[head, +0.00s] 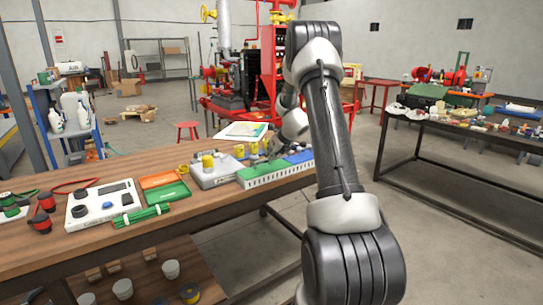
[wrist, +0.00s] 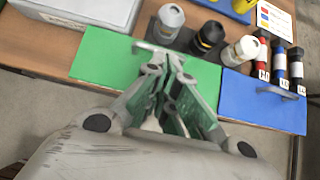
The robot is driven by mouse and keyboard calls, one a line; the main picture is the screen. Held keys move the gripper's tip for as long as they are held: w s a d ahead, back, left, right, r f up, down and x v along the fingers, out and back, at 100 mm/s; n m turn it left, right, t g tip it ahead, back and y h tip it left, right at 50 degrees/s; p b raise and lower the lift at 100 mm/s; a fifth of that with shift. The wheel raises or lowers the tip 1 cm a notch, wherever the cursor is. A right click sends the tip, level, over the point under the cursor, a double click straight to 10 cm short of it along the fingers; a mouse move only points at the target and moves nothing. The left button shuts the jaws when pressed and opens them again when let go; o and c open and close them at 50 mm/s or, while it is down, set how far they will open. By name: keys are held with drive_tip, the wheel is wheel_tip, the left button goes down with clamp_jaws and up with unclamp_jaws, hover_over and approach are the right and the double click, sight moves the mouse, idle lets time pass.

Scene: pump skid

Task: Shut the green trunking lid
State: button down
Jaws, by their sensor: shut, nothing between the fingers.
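The green trunking lid (wrist: 105,60) is a flat green panel with a small grey bar handle near its far edge in the wrist view. In the head view the green trunking (head: 262,176) has slotted sides and sits at the bench's front edge. The lid looks flat and about level with the blue one beside it; I see no clear gap. My gripper (wrist: 172,66) is shut and empty, over the lid near the handle. I cannot tell whether its tips touch the lid. My fingers hide the lid's middle.
A blue lid (wrist: 258,101) with a similar handle adjoins on the right. Grey, black and white knobs (wrist: 209,37) stand close behind the green lid, with small labelled bottles (wrist: 279,62) to the right. A grey box (head: 211,172) is left of the trunking on the wooden bench (head: 215,205).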

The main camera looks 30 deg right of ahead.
sight(265, 168)
drive_tip(key=shift+w, duration=0.25)
drive_tip(key=shift+w+f, duration=0.15)
drive_tip(key=shift+w, duration=0.35)
drive_tip(key=shift+w+f, duration=0.15)
drive_tip(key=shift+w, duration=0.35)
drive_tip(key=shift+w+f, duration=0.3)
drive_tip(key=shift+w, duration=0.25)
drive_tip(key=shift+w+f, duration=0.3)
drive_tip(key=shift+w, duration=0.2)
